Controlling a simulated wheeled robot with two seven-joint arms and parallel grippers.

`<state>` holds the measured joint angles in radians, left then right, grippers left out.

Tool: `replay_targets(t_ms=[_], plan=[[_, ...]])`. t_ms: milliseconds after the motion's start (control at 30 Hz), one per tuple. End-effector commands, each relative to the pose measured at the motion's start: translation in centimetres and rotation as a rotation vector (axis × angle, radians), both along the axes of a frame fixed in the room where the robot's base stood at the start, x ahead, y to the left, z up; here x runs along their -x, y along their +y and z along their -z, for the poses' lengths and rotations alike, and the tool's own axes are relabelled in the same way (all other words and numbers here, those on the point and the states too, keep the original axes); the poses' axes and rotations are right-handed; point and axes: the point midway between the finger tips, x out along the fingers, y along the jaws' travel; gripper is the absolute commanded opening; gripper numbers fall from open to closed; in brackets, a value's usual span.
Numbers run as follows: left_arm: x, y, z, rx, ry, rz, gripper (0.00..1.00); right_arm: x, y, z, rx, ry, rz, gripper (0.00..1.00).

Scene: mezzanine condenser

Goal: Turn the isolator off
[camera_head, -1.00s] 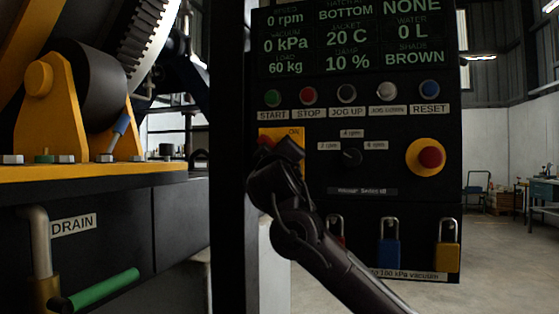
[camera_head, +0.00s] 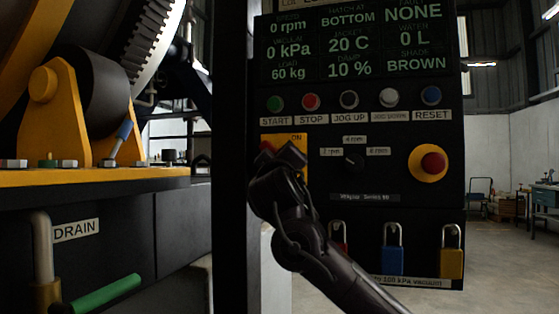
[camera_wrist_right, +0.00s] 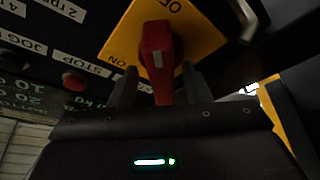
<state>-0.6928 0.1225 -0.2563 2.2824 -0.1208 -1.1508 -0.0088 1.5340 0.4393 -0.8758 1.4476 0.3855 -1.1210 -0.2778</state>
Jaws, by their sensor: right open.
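The isolator is a yellow plate (camera_head: 299,138) with a red handle (camera_head: 267,147) at the left edge of the control panel. My right gripper (camera_head: 292,154) is in front of it and hides much of it in the head view. In the right wrist view the red handle (camera_wrist_right: 157,50) stands out from the yellow plate (camera_wrist_right: 199,30), with ON at lower left and OFF, partly cut, at the top. My right gripper (camera_wrist_right: 160,88) is open, one finger on each side of the handle. Contact cannot be told. My left gripper is not in view.
Close by are a row of buttons (camera_head: 348,99), a speed knob (camera_head: 353,160) and a red emergency stop (camera_head: 432,163). Red, blue (camera_head: 392,261) and yellow padlocks hang below. A dark post (camera_head: 230,150) stands just left of the panel. A green drain handle (camera_head: 107,294) is at lower left.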

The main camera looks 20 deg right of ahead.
Motion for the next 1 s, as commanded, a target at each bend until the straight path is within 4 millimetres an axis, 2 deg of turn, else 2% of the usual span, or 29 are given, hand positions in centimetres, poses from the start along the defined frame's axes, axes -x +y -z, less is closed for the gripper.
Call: replay_targets(t_ms=[200,400,900,1000], plan=[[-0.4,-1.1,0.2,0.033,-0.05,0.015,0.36,3.6,1.2,1.2,0.001,-0.003,-0.004,0.44],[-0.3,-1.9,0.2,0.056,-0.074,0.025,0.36,5.6,1.8,1.6,0.0,-0.003,-0.003,0.44],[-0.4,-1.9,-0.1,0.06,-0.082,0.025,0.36,5.8,1.9,1.7,-0.002,-0.001,-0.004,0.44],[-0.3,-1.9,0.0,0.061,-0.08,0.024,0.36,5.4,2.3,3.2,-0.007,0.026,-0.018,0.44]])
